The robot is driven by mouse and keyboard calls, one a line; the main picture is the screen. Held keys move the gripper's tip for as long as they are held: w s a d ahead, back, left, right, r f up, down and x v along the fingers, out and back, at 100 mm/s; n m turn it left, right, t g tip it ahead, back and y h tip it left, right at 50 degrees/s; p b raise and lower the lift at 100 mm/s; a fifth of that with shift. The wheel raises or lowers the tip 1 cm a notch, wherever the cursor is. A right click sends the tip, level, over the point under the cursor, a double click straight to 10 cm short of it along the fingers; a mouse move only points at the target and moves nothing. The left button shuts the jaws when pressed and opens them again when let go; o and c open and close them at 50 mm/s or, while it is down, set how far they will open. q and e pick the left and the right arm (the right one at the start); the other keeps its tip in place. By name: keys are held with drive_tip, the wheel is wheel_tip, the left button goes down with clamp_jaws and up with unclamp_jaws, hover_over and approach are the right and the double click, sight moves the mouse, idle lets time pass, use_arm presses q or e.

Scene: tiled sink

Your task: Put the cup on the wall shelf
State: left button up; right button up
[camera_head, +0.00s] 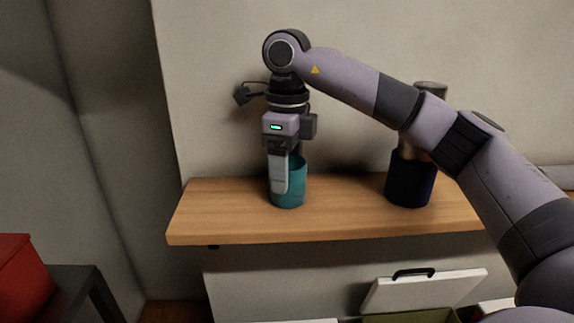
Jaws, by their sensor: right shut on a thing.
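A teal cup (296,187) is upright at the left part of the wooden wall shelf (218,221). Its base appears to touch the shelf top. My right gripper (281,190) points straight down from above and is shut on the cup, with one light finger in front of the cup's left side. The other finger is mostly hidden. My right arm reaches in from the right, above the shelf. My left gripper is out of view.
A dark cylindrical container (410,180) stands on the shelf to the right, partly behind my right arm. Bare shelf lies between it and the cup. Below are a white lid with a black handle (424,290) and, at the lower left, a red box (20,280).

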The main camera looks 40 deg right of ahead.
drive_tip(key=o, duration=1.3)
drive_tip(key=shift+f, duration=0.1)
wheel_tip(320, 180, up, 12)
drive_tip(key=shift+r, duration=0.15)
idle(0.3)
